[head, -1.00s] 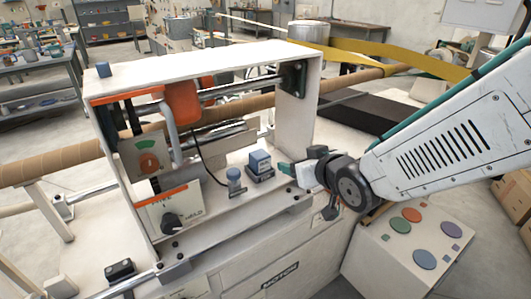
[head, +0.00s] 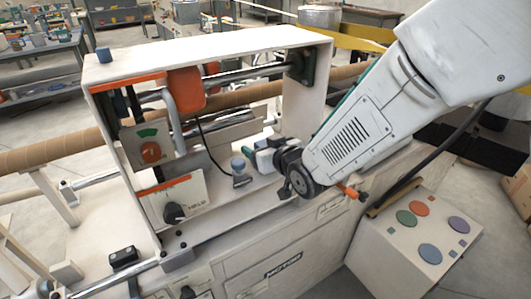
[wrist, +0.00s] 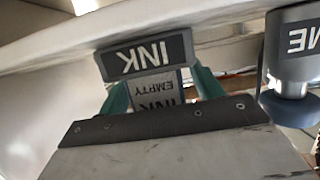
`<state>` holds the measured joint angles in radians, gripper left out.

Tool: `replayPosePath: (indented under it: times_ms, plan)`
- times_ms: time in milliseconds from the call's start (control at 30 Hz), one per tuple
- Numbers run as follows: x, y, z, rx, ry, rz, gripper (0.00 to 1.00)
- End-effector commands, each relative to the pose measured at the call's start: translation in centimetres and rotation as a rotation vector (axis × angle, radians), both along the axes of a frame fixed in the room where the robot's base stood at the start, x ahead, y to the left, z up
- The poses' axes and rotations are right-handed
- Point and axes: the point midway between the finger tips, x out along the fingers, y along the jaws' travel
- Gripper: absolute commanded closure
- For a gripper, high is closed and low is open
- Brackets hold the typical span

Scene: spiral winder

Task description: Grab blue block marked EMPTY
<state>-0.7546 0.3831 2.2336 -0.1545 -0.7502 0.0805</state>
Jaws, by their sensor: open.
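A blue-grey block (wrist: 155,90) reads EMPTY and INK, upside down, in the wrist view. It stands between the teal fingers of my gripper (wrist: 160,86), one on each side. A grey plate (wrist: 146,57) marked INK shows just above it; I cannot tell if it is part of the block. Whether the fingers touch the block is not clear.
A blue-grey knobbed part (head: 240,171) stands left of my gripper; it also shows at the right in the wrist view (wrist: 292,50). The white machine frame (head: 205,43) rises around the shelf. A dial panel (head: 174,202) is farther left. A button box (head: 412,258) stands right.

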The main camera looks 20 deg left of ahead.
Motion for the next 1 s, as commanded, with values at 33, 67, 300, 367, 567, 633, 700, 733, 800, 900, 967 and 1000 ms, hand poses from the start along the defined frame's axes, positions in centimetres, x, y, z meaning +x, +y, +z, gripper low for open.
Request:
replayPosePath:
  times_ms: [33, 67, 300, 367, 567, 633, 700, 733, 800, 900, 967, 1000]
  plan:
    - [0.0, 0.0, 0.0, 0.000, 0.000, 0.000, 0.35]
    - [0.0, 0.0, 0.0, 0.000, 0.000, 0.000, 0.35]
    - [0.0, 0.0, 0.0, 0.000, 0.000, 0.000, 0.76]
    - [0.0, -0.1, 0.0, 0.000, 0.000, 0.000, 0.85]
    - [0.0, 0.0, 0.1, 0.001, -0.001, 0.000, 0.85]
    - [0.0, -0.1, 0.1, 0.001, -0.001, 0.000, 0.85]
    - [0.0, -0.1, 0.3, 0.001, -0.001, -0.001, 0.85]
    - [0.0, 0.0, 0.4, 0.001, -0.001, -0.001, 0.85]
    - [0.0, -0.1, 0.8, 0.001, -0.002, -0.001, 0.85]
    - [0.0, -0.1, 1.6, 0.002, -0.002, -0.001, 0.85]
    - [0.0, -0.1, 2.1, 0.003, -0.002, -0.002, 0.85]
    - [0.0, -0.1, 2.6, 0.003, -0.002, -0.002, 0.85]
